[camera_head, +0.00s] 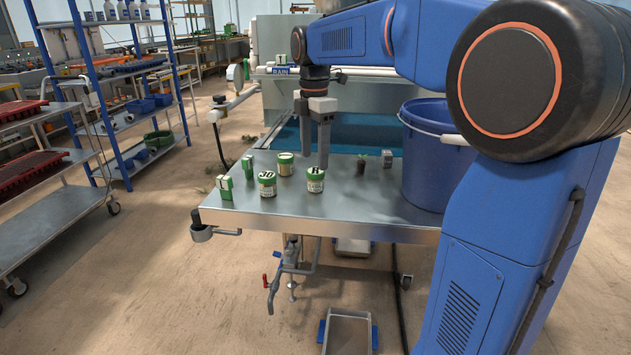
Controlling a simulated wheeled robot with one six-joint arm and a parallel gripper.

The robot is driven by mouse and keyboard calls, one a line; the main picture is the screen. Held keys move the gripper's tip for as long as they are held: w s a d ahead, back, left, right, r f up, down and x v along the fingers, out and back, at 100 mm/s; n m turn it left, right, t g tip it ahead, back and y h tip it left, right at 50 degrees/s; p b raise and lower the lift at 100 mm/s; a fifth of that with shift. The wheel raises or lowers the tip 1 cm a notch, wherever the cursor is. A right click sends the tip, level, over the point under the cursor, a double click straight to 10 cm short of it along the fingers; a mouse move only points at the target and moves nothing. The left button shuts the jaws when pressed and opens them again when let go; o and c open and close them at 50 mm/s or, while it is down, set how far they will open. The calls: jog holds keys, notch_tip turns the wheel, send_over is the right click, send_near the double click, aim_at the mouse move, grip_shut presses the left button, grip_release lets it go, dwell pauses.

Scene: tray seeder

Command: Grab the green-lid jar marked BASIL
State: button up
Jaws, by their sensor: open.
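Three small jars stand upright on the metal table (345,212). The front left jar (267,187) has a pale label and a lid with dark marks like "30". The front right jar (315,184) has a green lid with a dark mark like "R". The jar behind them (285,167) has a green-rimmed, pale-topped lid. The word BASIL cannot be read on any jar at this size. My gripper (314,158) points down with its fingers apart and empty. In the picture it is just above the front right jar; its exact height and depth cannot be told.
Small green-and-white boxes (224,188) stand at the table's left end. A large blue bucket (433,165) stands at the right. The table's front middle is bare.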

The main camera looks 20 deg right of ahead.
aim_at(315, 171)
jog(key=shift+s+f, duration=0.2)
jog(key=shift+f, duration=1.3)
jog(key=shift+s+f, duration=0.2)
jog(key=shift+f, duration=1.3)
jog(key=c, duration=1.2)
